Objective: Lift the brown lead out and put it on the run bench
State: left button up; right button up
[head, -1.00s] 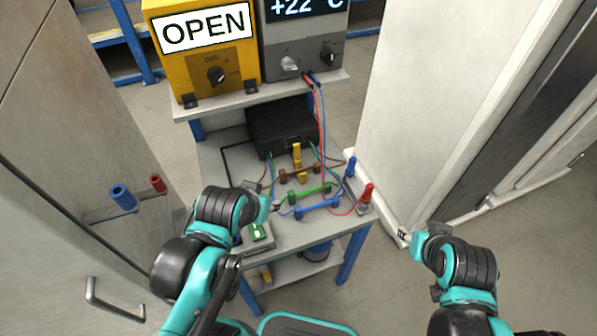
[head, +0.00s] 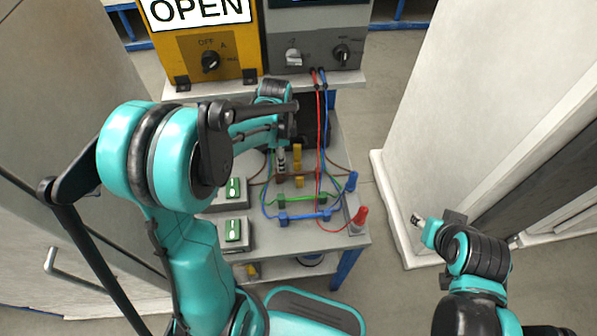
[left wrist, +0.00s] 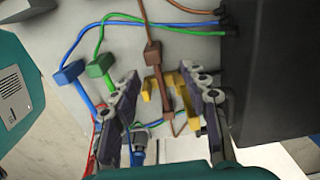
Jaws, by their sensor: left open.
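The brown lead (head: 281,178) lies across the bench top (head: 345,237), its bar and wire partly hidden by my left arm. In the left wrist view the brown lead (left wrist: 153,56) runs between the open fingers of my left gripper (left wrist: 167,92), apart from both. A yellow holder (left wrist: 188,82) stands around its bar. In the head view my left gripper (head: 281,160) points down at the lead's left end. The green lead (head: 290,200) and blue lead (head: 305,217) lie in front of it. My right gripper (head: 420,223) is off the bench at the right; its jaws are unclear.
Two grey boxes with green switches (head: 233,189) sit on the bench's left. A black box (left wrist: 270,60) is close beside my left gripper. Red and blue wires hang from the grey meter (head: 318,47). Red (head: 359,216) and blue (head: 351,182) posts stand at the right.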

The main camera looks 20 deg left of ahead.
aim_at(299, 174)
pick_arm(q)
jog(key=f+b, duration=0.1)
jog(key=f, duration=0.1)
jog(key=f+b, duration=0.1)
jog(key=f, duration=0.2)
jog(key=f+b, duration=0.1)
jog(key=f, duration=0.1)
jog(key=shift+s+d+f, duration=0.1)
jog(key=shift+s+f, duration=0.05)
jog(key=shift+s, duration=0.2)
grip_shut()
